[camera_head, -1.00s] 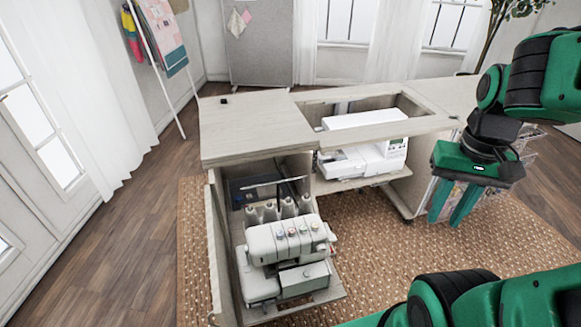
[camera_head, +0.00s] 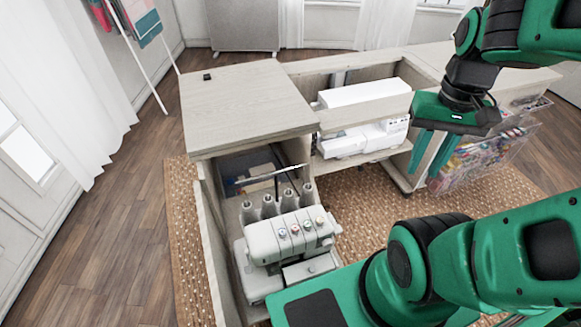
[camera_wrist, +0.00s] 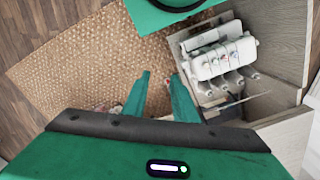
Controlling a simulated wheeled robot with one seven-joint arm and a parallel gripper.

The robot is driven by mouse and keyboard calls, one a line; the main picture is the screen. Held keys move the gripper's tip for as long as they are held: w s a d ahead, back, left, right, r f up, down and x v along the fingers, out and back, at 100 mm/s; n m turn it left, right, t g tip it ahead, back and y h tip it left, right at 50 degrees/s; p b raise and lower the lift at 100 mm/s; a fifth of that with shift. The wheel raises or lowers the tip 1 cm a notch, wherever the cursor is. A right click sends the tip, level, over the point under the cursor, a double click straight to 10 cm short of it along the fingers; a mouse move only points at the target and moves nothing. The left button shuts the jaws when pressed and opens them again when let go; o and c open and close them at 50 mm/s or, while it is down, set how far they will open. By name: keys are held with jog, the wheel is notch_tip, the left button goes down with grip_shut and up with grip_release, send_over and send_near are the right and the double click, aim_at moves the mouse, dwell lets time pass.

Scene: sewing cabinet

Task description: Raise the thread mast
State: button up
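The thread mast (camera_head: 276,180) is a thin dark post with a pale crossbar on top, behind the white serger (camera_head: 292,236) on the cabinet's low shelf. The crossbar stands just above the grey thread cones (camera_head: 268,206). The serger also shows in the wrist view (camera_wrist: 218,58), with the mast's thin bar (camera_wrist: 232,101) beside the cones. My gripper (camera_head: 427,168) is in the air to the right of the serger, well apart from the mast. Its two green fingers (camera_wrist: 158,95) are apart with nothing between them.
The cabinet top (camera_head: 240,100) overhangs the space behind the mast. A white sewing machine (camera_head: 365,135) sits in the open well to the right. A clear bin of colourful items (camera_head: 470,160) hangs on the cabinet's right side. A woven rug (camera_head: 370,205) covers the floor in front.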

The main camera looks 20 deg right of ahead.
jog(key=m+t+y, duration=0.4)
jog(key=t+y, duration=0.1)
jog(key=y, duration=1)
send_near(292, 168)
jog(key=x, duration=1)
jog(key=shift+w+f, duration=0.25)
